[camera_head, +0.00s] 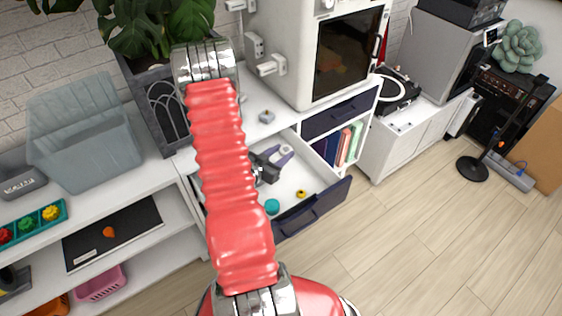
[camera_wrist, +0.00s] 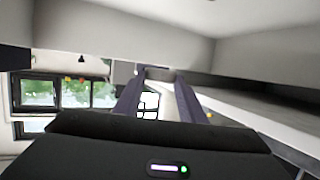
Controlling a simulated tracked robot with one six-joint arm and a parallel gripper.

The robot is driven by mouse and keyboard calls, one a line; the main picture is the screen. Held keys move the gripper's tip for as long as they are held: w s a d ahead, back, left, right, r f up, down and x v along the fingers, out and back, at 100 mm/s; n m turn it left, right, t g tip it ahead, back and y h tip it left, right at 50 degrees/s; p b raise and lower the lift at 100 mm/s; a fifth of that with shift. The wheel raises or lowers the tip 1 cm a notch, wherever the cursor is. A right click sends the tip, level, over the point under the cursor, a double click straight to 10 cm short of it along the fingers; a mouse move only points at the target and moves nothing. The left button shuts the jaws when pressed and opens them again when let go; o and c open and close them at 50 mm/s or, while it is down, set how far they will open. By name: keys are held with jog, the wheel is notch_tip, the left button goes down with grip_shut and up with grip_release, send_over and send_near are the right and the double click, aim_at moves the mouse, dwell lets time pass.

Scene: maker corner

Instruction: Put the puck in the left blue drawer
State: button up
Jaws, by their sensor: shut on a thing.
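My gripper (camera_head: 284,152) reaches over the open left blue drawer (camera_head: 312,208), its pale purple fingers low against the drawer's white inside. In the wrist view, the fingers (camera_wrist: 159,76) are closed on a small dark grey, flat-looking piece, which I take to be the puck (camera_wrist: 159,73). The puck cannot be made out clearly in the head view. The drawer is pulled out, with a dark navy front and a white interior. A teal round piece (camera_head: 272,206) and a small yellow ring-like piece (camera_head: 301,194) lie in it. Whether the puck touches the drawer cannot be told.
The right blue drawer (camera_head: 341,114) is closed above a shelf of books (camera_head: 340,145). A small grey object (camera_head: 267,116) stands on the white cabinet top. A planter (camera_head: 158,105), grey bin (camera_head: 85,145) and white printer-like machine (camera_head: 300,55) stand around.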

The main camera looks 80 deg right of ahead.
jog(key=shift+f, duration=0.1)
jog(key=shift+f, duration=1.95)
jog(key=shift+f, duration=0.6)
jog(key=o, duration=1.1)
jog(key=shift+o, duration=0.2)
jog(key=shift+w+a+r, duration=0.1)
jog(key=shift+r, duration=0.6)
jog(key=v, duration=1.1)
jog(key=shift+a, duration=0.35)
jog(key=shift+w, duration=0.1)
